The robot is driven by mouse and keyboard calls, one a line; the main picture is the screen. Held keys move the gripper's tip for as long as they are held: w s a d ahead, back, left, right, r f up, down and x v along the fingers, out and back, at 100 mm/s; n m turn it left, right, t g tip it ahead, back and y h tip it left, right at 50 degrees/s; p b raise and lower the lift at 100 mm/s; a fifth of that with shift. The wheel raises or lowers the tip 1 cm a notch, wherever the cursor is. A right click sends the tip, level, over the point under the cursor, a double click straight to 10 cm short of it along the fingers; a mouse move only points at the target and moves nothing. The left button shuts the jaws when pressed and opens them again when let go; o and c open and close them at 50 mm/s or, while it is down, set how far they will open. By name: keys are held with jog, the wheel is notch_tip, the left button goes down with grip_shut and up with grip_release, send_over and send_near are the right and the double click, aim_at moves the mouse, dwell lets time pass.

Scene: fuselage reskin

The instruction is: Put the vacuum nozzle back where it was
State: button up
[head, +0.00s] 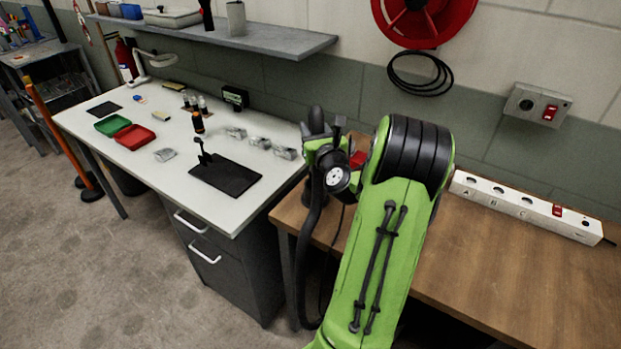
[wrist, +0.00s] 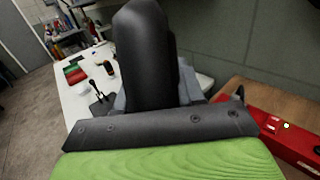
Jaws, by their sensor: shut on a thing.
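The vacuum nozzle (wrist: 145,50) is a thick black tube that fills the middle of the wrist view. It stands between the grey fingers of my gripper (wrist: 155,88), which is shut on it. In the head view the nozzle (head: 316,118) shows as a dark upright shape at my gripper (head: 322,148), above the left end of the wooden bench. A black hose (head: 308,260) hangs below it, in front of the bench edge. A red case (wrist: 290,140) lies on the bench at right in the wrist view. My arm hides much of the bench there.
The white table (head: 110,150) at left holds a black mat (head: 228,176), a red tray (head: 134,137), a green tray (head: 111,125) and small metal parts. A white power strip (head: 525,205) lies at the back of the wooden bench (head: 500,265). The bench's right front is clear.

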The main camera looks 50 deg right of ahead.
notch_tip(320, 180, down, 8)
jog(key=b, duration=0.4)
jog(key=shift+f, duration=0.2)
jog(key=shift+r, duration=0.15)
jog(key=o, duration=1.1)
